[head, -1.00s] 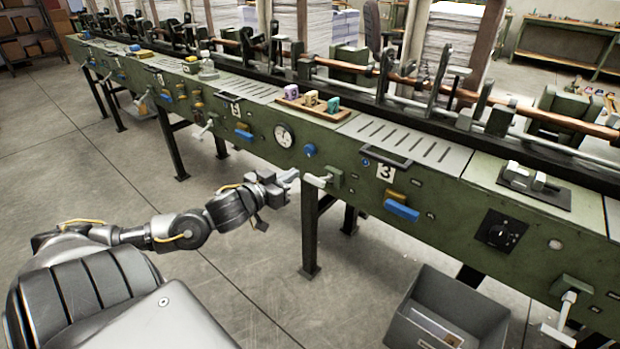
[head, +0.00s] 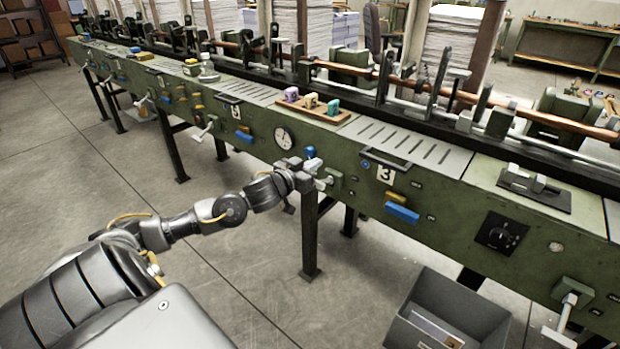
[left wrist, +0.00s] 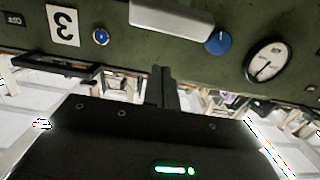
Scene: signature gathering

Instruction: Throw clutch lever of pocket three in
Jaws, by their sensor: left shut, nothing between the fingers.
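Pocket three's number plate "3" (head: 386,173) is on the green machine front, and it also shows upside down in the left wrist view (left wrist: 63,25). The clutch lever (head: 323,183), with a pale handle on a green bracket, sits left of the plate. In the left wrist view the pale lever handle (left wrist: 172,14) is at the top edge. My left gripper (head: 308,168) is shut and empty, right at the lever's left side. Its fingers (left wrist: 158,85) point toward the handle; I cannot tell whether they touch it. My right gripper is not in view.
A blue knob (head: 309,152) and a round gauge (head: 284,137) are left of the lever. Blue (head: 402,214) and yellow tabs are below the plate. A machine leg (head: 309,235) stands beneath my gripper. A grey bin (head: 450,315) is on the floor at the lower right.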

